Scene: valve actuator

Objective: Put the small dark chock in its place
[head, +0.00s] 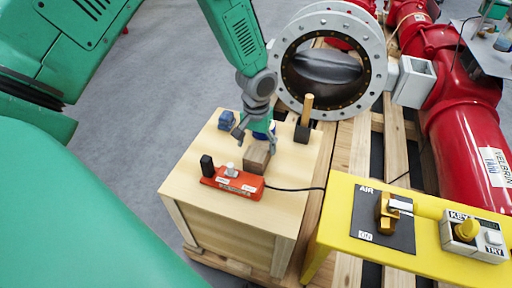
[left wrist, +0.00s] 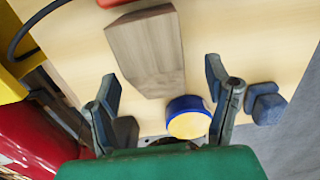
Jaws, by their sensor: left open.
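A brown wedge-shaped wooden block, the most chock-like thing I see, lies on the pale wooden crate top; it shows in the head view (head: 257,158) and the left wrist view (left wrist: 147,50). My left gripper (head: 254,141) is open above the crate top, just behind the block in the head view. In the left wrist view its spread fingers (left wrist: 162,88) have the block ahead and between them, with no visible grasp. A blue-rimmed round thing with a yellow face (left wrist: 187,117) is beside the block. My right gripper is not in view.
On the crate (head: 180,187) are an orange-red box (head: 233,182) with a cable, a dark block with an upright wooden handle (head: 303,131) and a blue piece (head: 226,120). Behind stands a flanged valve (head: 330,68). A yellow stand (head: 340,215) is at front right.

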